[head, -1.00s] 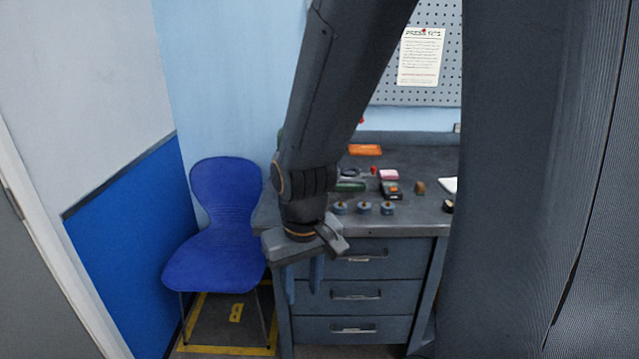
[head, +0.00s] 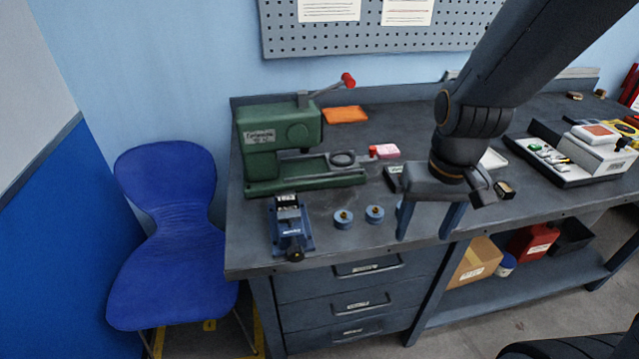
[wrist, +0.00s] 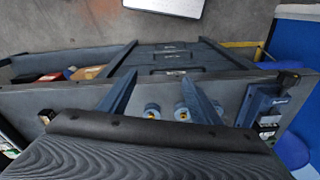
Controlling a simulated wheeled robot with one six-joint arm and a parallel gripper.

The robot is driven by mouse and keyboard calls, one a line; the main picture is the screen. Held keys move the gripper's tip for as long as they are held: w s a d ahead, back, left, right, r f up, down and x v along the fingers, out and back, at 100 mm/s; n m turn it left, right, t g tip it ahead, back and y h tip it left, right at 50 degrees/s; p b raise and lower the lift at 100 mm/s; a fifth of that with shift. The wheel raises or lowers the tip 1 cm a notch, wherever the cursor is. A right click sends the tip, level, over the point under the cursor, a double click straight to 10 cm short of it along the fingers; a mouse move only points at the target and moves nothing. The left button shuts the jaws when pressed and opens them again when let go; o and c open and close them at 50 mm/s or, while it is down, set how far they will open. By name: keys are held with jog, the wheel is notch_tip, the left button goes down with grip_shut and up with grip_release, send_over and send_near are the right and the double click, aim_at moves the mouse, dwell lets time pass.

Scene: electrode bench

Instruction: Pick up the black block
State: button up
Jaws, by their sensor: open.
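My gripper (head: 428,228) is open and empty, its two blue fingers pointing down near the bench's front edge in the head view. The open fingers also show in the wrist view (wrist: 160,78). A small black block with a tan top (head: 504,190) rests on the bench just right of my gripper. Another dark piece (head: 393,178) with a pale mark lies behind my gripper and is partly hidden by it. I cannot tell for certain which of these is the black block. Neither is between the fingers.
The grey bench (head: 330,252) holds a green press (head: 275,145), a blue fixture (head: 291,230) and two round blue-grey pieces (head: 343,219) left of my gripper. An orange tray (head: 345,115) lies behind. A white device (head: 598,150) stands right. A blue chair (head: 172,225) is at the left.

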jog(key=w+a+r+n+b, duration=0.1)
jog(key=w+a+r+b, duration=0.1)
jog(key=w+a, duration=0.65)
notch_tip(320, 180, up, 4)
jog(key=n+g+b, duration=0.1)
jog(key=b, duration=0.2)
send_over(287, 201)
jog(key=shift+s+a+r, duration=0.2)
jog(key=shift+s+a, duration=0.05)
notch_tip(287, 201, down, 2)
jog(key=shift+f, duration=0.15)
jog(key=shift+w+d+f+p, duration=0.15)
jog(key=shift+f+p, duration=0.25)
jog(key=shift+f, duration=0.9)
jog(key=shift+w+d+f+p, duration=0.15)
jog(key=shift+f+p, duration=0.25)
jog(key=shift+f, duration=0.9)
jog(key=c, duration=1.4)
